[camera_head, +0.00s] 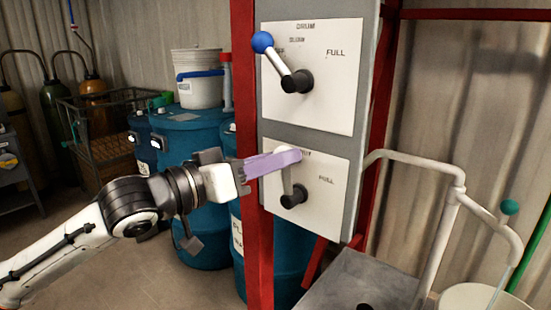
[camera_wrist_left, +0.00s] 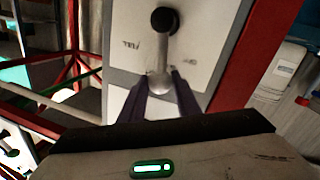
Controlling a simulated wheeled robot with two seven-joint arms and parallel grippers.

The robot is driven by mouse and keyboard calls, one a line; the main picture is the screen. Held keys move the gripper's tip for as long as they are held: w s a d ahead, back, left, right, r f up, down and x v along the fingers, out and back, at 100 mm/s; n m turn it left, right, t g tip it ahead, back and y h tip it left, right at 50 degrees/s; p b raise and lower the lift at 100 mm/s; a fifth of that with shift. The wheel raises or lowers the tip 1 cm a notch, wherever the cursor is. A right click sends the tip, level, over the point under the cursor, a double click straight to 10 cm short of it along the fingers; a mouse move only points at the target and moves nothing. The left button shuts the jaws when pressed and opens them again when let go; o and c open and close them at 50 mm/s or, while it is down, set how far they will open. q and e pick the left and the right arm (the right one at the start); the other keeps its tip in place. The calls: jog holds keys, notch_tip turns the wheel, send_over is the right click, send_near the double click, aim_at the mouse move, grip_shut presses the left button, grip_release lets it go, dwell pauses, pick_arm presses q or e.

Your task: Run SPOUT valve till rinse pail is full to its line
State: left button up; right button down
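A lower white valve panel (camera_head: 325,205) carries a lever (camera_head: 287,180) on a black hub (camera_head: 293,196); the lever points up. Its label is partly covered by my left gripper (camera_head: 288,157), and I cannot read the valve's name. In the left wrist view the lever's end (camera_wrist_left: 160,84) lies between my left fingers (camera_wrist_left: 160,90), which appear closed against its sides. A pale round vessel (camera_head: 478,296), perhaps the pail, shows at the bottom right, cut off by the frame. Its line and contents are not visible. My right gripper is out of view.
An upper panel (camera_head: 325,80) has a blue-knobbed lever (camera_head: 278,60) pointing up-left. A red post (camera_head: 258,235) stands left of the panels. Blue drums (camera_head: 200,145) stand behind my left arm. A pale pipe frame (camera_head: 435,245) and grey platform (camera_head: 358,280) are at lower right.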

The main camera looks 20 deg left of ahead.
pick_arm(q)
grip_shut()
jog(key=shift+a, duration=0.1)
jog(key=shift+w+a+f+n+t+p, duration=0.25)
jog(key=shift+a+f+n+p, duration=0.35)
jog(key=shift+n, duration=0.65)
jog(key=shift+w+a+f+n+t+p, duration=0.25)
jog(key=shift+a+n, duration=0.5)
jog(key=shift+n, duration=0.55)
jog(key=shift+w+a+f+n+t+p, duration=0.35)
jog(key=shift+a+n, duration=0.35)
jog(key=shift+n, duration=0.55)
jog(key=shift+s+f, duration=0.1)
jog(key=shift+f, duration=0.05)
jog(key=o, duration=0.7)
grip_release()
